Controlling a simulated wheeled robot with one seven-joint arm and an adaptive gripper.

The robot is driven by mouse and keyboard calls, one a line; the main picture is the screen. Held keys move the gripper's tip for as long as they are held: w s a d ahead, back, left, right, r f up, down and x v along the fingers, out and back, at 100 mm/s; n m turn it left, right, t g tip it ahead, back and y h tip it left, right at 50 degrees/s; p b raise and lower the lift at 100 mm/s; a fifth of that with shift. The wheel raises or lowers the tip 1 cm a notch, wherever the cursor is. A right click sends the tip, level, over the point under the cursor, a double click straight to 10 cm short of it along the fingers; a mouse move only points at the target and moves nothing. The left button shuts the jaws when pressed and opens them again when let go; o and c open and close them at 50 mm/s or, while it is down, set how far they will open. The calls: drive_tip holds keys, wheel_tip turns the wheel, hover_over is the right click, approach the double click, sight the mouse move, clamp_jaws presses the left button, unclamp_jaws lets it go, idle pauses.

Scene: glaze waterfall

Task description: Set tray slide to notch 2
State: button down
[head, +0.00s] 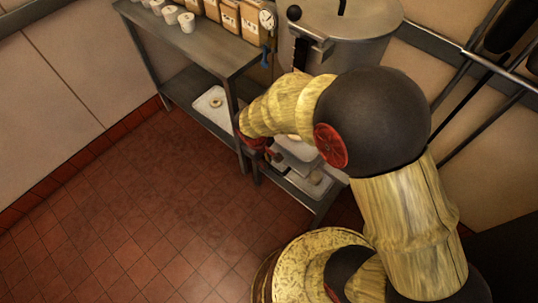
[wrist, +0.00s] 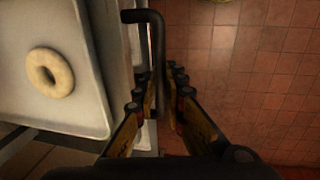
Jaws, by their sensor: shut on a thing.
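A dark bent handle (wrist: 157,40) runs up the middle of the wrist view, with its far end hooked to the left. I take it for the handle of the tray slide, but no notch marks can be made out. My gripper (wrist: 162,84) is shut on this handle, with a finger on each side of it. In the head view my gripper (head: 262,155) is at the front of the metal rack, partly hidden by my arm. A pale tray (wrist: 108,100) with one ring doughnut (wrist: 50,73) lies left of the handle in the wrist view.
The metal table (head: 205,50) carries white cups (head: 187,22) and brown boxes (head: 229,16). A tray (head: 206,118) lies on its lower shelf. A large metal pot (head: 360,45) stands behind my arm. The red tiled floor (head: 130,210) is clear at left.

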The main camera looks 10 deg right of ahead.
drive_tip(key=c, duration=2)
unclamp_jaws()
drive_tip(key=shift+o, duration=0.8)
wheel_tip(320, 180, up, 12)
drive_tip(key=s+a, duration=0.1)
drive_tip(key=shift+s+a, duration=0.15)
drive_tip(key=shift+a, duration=0.25)
drive_tip(key=shift+f, duration=0.1)
